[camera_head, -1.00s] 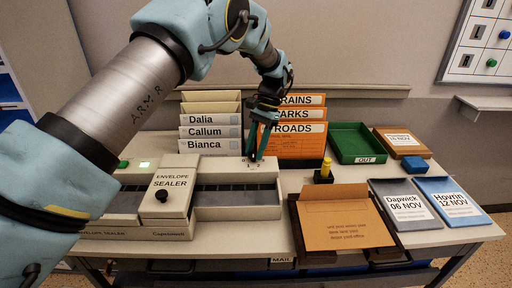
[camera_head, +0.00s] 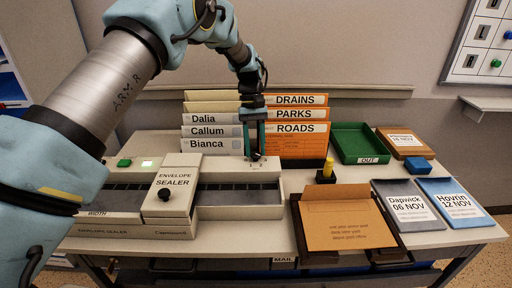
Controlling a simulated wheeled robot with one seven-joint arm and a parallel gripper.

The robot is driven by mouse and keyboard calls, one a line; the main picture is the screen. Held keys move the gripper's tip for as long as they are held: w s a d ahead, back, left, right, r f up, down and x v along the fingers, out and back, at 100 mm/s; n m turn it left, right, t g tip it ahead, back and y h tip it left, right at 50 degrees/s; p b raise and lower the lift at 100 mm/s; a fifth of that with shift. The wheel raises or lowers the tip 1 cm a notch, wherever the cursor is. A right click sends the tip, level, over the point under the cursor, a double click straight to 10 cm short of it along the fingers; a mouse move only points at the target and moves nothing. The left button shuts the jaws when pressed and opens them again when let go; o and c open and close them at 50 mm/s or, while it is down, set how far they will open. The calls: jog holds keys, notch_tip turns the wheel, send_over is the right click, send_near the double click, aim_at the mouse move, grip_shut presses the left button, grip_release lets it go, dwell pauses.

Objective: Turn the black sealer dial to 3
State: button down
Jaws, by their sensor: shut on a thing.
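The envelope sealer (camera_head: 170,192) is a cream machine on the left half of the table, with a lid marked ENVELOPE SEALER and a long grey slot. The black sealer dial (camera_head: 256,157) is on the cream panel at the back right of the sealer. It is mostly hidden between my fingers, and its pointer and number cannot be read. My gripper (camera_head: 255,152) points down over this panel with its teal fingers closed on the dial.
Named folders (camera_head: 210,133) and orange folders (camera_head: 302,128) stand close behind my gripper. A yellow-topped stamp (camera_head: 327,170) and a tray (camera_head: 297,222) holding a brown envelope are to the right. A green OUT tray (camera_head: 359,141) is farther back.

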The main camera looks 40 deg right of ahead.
jog(key=n+h, duration=0.1)
jog(key=n, duration=0.2)
jog(key=shift+w+a+n, duration=0.1)
jog(key=shift+a+n, duration=0.05)
jog(key=shift+n, duration=0.15)
jog(key=shift+a+n+h, duration=0.15)
jog(key=shift+n+h, duration=0.65)
jog(key=shift+n, duration=0.9)
jog(key=shift+c, duration=2.2)
grip_release()
jog(key=b+v, duration=0.2)
jog(key=v, duration=0.8)
jog(key=shift+w+r+b, duration=0.3)
jog(key=shift+w+b, duration=0.05)
jog(key=shift+a, duration=0.15)
